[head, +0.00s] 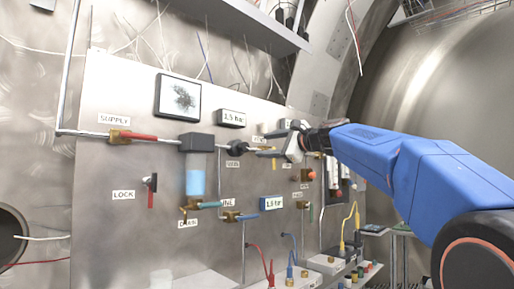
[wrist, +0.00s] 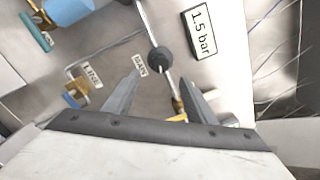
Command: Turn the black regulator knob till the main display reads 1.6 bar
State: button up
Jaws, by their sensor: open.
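The black regulator knob (head: 234,148) sits on the pipe across the steel panel, above a small label that seems to read MAIN. In the wrist view the knob (wrist: 160,60) lies just beyond the fingertips, in line with the gap between them. The main display (head: 232,118) is above the knob and reads 1.5 bar; it is also clear in the wrist view (wrist: 201,32). My gripper (head: 284,143) is open and empty, to the right of the knob in the head view. Its two fingers (wrist: 161,82) are spread and not touching the knob.
A filter bowl with blue liquid (head: 195,175) hangs left of the knob. A red-handled supply valve (head: 133,136) and a lock lever (head: 151,188) are further left. A blue-framed display (head: 272,203) is below. Brass fittings (wrist: 178,106) lie near the right finger.

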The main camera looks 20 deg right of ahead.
jog(key=v, duration=0.8)
jog(key=shift+f, duration=0.1)
jog(key=s+a+f+n+g+h, duration=0.1)
jog(key=s+a+f+n+g, duration=0.3)
jog(key=f, duration=0.6)
jog(key=s+a+f+n+h, duration=0.15)
jog(key=s+f, duration=0.35)
jog(key=f, duration=0.5)
jog(key=s+a+f+n+g+h, duration=0.1)
jog(key=s+a+f+n+g, duration=0.3)
jog(key=f, duration=0.6)
jog(key=s+d+f+n+g+h, duration=0.1)
jog(key=s+f+n, duration=0.3)
jog(key=s+f, duration=0.7)
jog(key=s+d+f+n+g+h, duration=0.2)
jog(key=s+f, duration=0.9)
jog(key=f, duration=0.7)
jog(key=d+n+h, duration=0.1)
jog(key=d+n, duration=0.1)
jog(key=n, duration=0.1)
jog(key=shift+f+h, duration=0.3)
jog(key=shift+h, duration=0.05)
jog(key=shift+d, duration=0.15)
